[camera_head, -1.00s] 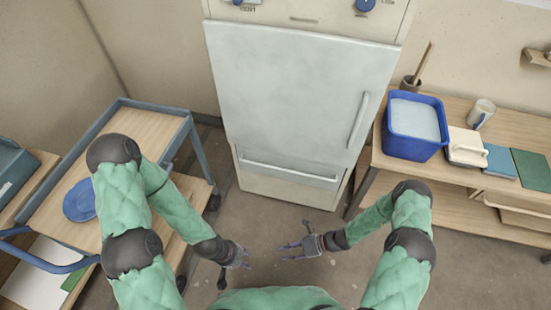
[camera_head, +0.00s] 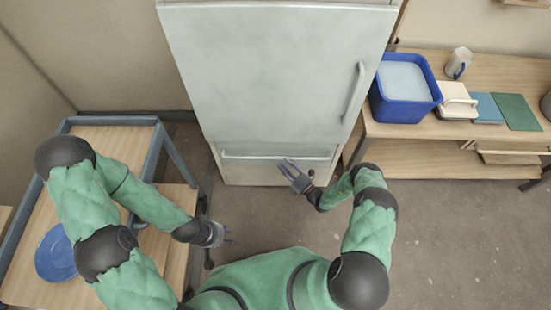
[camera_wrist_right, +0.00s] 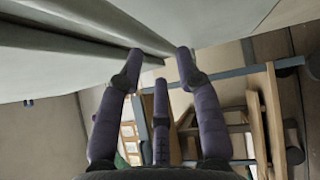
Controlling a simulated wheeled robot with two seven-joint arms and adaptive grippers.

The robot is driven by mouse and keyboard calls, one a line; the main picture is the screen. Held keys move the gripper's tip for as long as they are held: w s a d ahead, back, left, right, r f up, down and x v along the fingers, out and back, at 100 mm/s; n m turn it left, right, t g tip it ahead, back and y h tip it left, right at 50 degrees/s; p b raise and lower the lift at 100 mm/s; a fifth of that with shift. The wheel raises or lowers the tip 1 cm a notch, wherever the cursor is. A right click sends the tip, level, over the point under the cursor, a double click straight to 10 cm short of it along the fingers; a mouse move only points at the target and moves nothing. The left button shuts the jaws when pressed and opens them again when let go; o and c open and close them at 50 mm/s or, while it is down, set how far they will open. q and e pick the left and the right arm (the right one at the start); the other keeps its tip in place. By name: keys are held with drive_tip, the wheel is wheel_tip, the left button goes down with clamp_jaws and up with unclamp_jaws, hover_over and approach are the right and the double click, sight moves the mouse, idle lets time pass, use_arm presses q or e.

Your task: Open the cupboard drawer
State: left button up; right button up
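The white cupboard (camera_head: 265,80) stands ahead, with its large door closed. Its low drawer (camera_head: 270,174) is below the door, with a long horizontal handle bar (camera_head: 275,156) along the top of its front; the drawer looks closed. My right gripper (camera_head: 287,168) is open and empty, in front of the right half of the drawer in the head view, overlapping the front there. In the right wrist view its fingers (camera_wrist_right: 158,67) are spread near a pale panel edge; contact cannot be told. My left gripper (camera_head: 231,235) looks open and empty, low and left of the drawer.
A wooden cart with a blue-grey frame (camera_head: 157,150) and a blue plate (camera_head: 56,256) stands left. On the right, a wooden bench (camera_head: 500,72) holds a blue bucket (camera_head: 405,112), a mug and boards. The floor before the cupboard is clear.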

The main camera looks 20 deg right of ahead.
sight(276, 158)
drive_tip(key=shift+b+x, duration=0.55)
drive_tip(key=shift+x, duration=2.25)
clamp_jaws()
